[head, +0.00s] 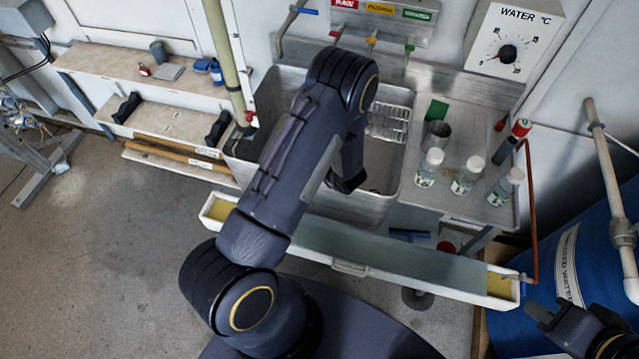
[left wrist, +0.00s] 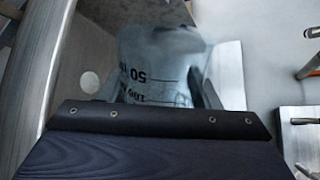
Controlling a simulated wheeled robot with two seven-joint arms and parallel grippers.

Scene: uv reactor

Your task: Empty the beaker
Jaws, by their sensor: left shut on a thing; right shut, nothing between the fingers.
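The beaker (left wrist: 160,62) shows in the left wrist view as a clear, greyish vessel with dark printed marks that read upside down. Dark fingers of my left gripper (left wrist: 160,88) are shut on it. A bright metal surface and a pale round spot lie behind it. In the head view my left arm reaches into the metal sink (head: 285,95); its own links hide the beaker and the fingertips there. Whether liquid is in the beaker cannot be told. My right gripper (head: 545,312) is shut and empty at the lower right, beside the long trough's end.
A wire rack (head: 390,124) lies at the sink's right. Several white-capped bottles, including one (head: 467,175), and a metal cup (head: 436,134) stand on the drainboard (head: 475,125). The long trough (head: 345,268) runs in front of the sink. A blue barrel (head: 590,265) stands at the right.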

